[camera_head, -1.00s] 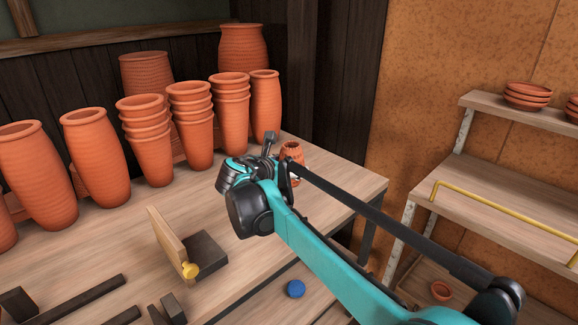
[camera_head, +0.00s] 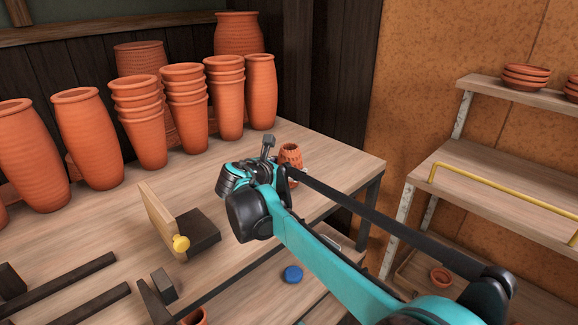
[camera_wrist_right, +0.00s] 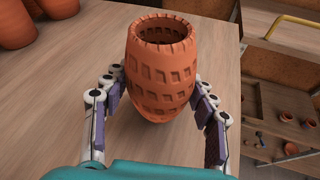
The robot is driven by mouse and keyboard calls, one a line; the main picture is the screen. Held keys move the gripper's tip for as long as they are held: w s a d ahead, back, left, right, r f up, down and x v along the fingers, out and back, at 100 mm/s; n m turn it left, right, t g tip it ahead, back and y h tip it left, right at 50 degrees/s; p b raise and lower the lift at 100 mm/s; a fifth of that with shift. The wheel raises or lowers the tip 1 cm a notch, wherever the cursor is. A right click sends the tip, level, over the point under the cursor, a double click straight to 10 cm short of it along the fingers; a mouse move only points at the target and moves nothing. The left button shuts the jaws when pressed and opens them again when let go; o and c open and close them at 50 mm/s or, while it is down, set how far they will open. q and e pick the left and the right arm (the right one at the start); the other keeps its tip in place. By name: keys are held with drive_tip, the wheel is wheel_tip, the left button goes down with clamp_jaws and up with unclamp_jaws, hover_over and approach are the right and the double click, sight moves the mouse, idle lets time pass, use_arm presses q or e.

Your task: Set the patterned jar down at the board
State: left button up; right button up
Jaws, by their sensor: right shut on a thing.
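The patterned jar (camera_wrist_right: 161,68) is terracotta with rows of square dents and a notched rim. It is upright in the right wrist view, between the two fingers of my right gripper (camera_wrist_right: 160,98), which is shut on it. In the head view the jar (camera_head: 291,153) shows above the table's right part, partly hidden by my right arm. I cannot tell whether its base touches the table. A wooden board (camera_head: 159,218) stands upright on the table at the left, with a yellow knob (camera_head: 181,243) and a dark block (camera_head: 200,236) beside it. My left gripper is not in view.
Tall terracotta pots and stacks (camera_head: 183,105) line the back of the table (camera_head: 110,225). Dark bars (camera_head: 75,290) lie at the front left. A shelf rack with a yellow rail (camera_head: 500,192) stands right. The tabletop between board and pots is clear.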

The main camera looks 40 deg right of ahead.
drive_tip(key=shift+w, duration=0.1)
drive_tip(key=shift+s, duration=0.2)
drive_tip(key=shift+w+f, duration=0.15)
drive_tip(key=shift+f, duration=0.2)
drive_tip(key=shift+f+b, duration=0.2)
drive_tip(key=shift+b, duration=0.25)
drive_tip(key=o, duration=1.6)
drive_tip(key=shift+o, duration=0.2)
drive_tip(key=shift+o, duration=1.2)
